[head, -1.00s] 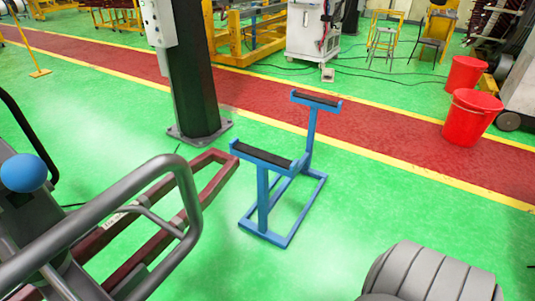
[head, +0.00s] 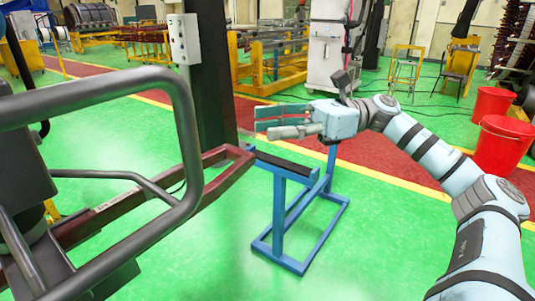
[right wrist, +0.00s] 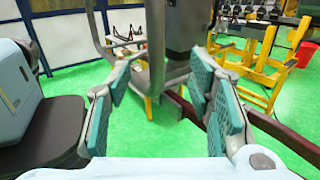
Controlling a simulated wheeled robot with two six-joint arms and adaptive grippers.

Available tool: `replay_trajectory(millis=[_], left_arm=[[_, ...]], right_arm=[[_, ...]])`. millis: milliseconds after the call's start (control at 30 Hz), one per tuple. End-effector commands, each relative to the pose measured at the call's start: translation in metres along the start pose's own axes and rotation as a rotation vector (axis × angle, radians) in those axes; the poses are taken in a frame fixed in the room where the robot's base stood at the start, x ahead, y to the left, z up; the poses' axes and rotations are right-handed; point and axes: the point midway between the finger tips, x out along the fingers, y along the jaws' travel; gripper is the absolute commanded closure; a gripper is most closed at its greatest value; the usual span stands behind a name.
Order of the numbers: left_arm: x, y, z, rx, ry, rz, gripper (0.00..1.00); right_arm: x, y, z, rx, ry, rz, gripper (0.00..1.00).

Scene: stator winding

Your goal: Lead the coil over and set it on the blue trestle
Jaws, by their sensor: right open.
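The coil (head: 228,175) is a long dark-red loop coming in from the left. Its tip overlaps the left end of the blue trestle (head: 281,218) in the head view; I cannot tell whether they touch. The trestle has black-padded top bars. A grey tubular handle (head: 190,130) stands in front of the coil. My right gripper (head: 262,120) is open and empty, pointing left above the trestle. In the right wrist view its teal-padded fingers (right wrist: 160,95) are apart, with the grey handle frame (right wrist: 157,55) beyond them and the coil (right wrist: 268,122) behind the right finger. My left gripper is out of view.
A dark column (head: 210,90) stands behind the coil tip. Red buckets (head: 503,143) stand at the right. Yellow racks (head: 272,62) and a white cabinet (head: 337,40) are at the back. Green floor is clear in front of the trestle.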

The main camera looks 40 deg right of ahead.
Motion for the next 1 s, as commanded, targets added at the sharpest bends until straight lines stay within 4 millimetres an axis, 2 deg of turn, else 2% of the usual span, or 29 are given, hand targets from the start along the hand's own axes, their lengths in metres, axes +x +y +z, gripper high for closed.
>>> replay_trajectory(millis=[133, 267, 367, 500, 700, 833, 1000], left_arm=[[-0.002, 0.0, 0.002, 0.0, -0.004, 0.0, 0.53], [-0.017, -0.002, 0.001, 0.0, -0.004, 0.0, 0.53], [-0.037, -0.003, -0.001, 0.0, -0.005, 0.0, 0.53], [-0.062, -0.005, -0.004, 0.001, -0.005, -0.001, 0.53], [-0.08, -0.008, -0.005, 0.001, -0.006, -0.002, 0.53], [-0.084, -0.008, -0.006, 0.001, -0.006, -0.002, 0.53], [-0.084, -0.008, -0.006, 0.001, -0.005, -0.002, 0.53]], right_arm=[[0.004, 0.009, 0.002, -0.038, 0.03, 0.027, 0.52], [0.019, 0.009, 0.006, -0.034, 0.026, 0.029, 0.52], [0.041, 0.01, 0.009, -0.034, 0.022, 0.03, 0.52], [0.081, 0.011, 0.01, -0.034, 0.017, 0.031, 0.52], [0.127, 0.011, 0.005, -0.032, 0.017, 0.027, 0.52], [0.143, 0.011, 0.002, -0.032, 0.022, 0.024, 0.52], [0.147, 0.011, -0.001, -0.031, 0.024, 0.021, 0.52]])
